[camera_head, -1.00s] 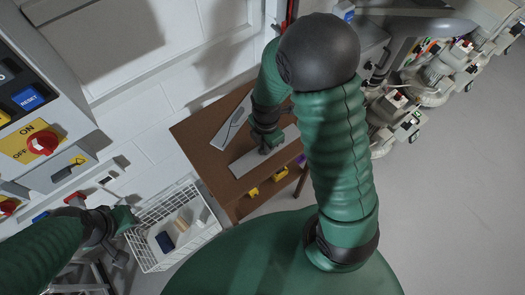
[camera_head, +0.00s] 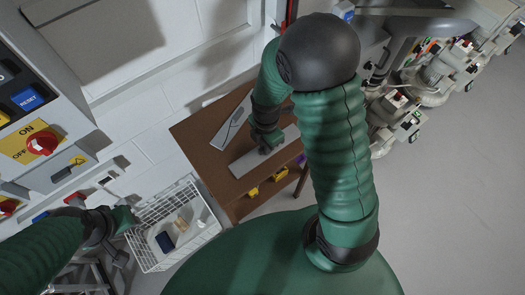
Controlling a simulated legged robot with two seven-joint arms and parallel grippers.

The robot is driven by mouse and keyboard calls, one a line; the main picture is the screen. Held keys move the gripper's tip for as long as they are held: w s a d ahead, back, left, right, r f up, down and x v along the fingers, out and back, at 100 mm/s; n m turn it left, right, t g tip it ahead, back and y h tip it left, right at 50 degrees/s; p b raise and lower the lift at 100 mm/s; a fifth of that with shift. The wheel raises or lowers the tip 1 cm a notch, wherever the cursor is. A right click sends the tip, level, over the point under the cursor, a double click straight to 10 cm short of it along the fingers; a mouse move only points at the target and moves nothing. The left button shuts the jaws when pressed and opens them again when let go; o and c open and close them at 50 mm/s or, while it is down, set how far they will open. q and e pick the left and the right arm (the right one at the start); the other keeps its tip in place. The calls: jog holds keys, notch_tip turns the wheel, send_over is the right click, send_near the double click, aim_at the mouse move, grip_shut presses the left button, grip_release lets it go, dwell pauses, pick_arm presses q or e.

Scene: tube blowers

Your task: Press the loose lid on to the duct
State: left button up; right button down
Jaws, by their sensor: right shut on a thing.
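Two long flat grey strips lie on a brown table. The far strip (camera_head: 229,124) has a dark line along it. The near strip (camera_head: 240,165) lies along the table's front right side. I cannot tell for sure which is the lid and which the duct. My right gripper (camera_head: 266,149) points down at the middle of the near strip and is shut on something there. Its fingertips are small and partly hidden by my own wrist. My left gripper (camera_head: 121,257) is at the lower left, beside the wire basket and away from the strips; its jaw opening is unclear.
The brown table (camera_head: 195,133) stands against a white wall, with yellow items (camera_head: 252,192) on a lower shelf. A white wire basket (camera_head: 143,262) holding small items stands left of it. A control panel (camera_head: 38,145) is at far left. Grey machines (camera_head: 435,85) fill the upper right.

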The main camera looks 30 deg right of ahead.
jog(key=shift+r+p, duration=2.9)
jog(key=shift+r, duration=0.15)
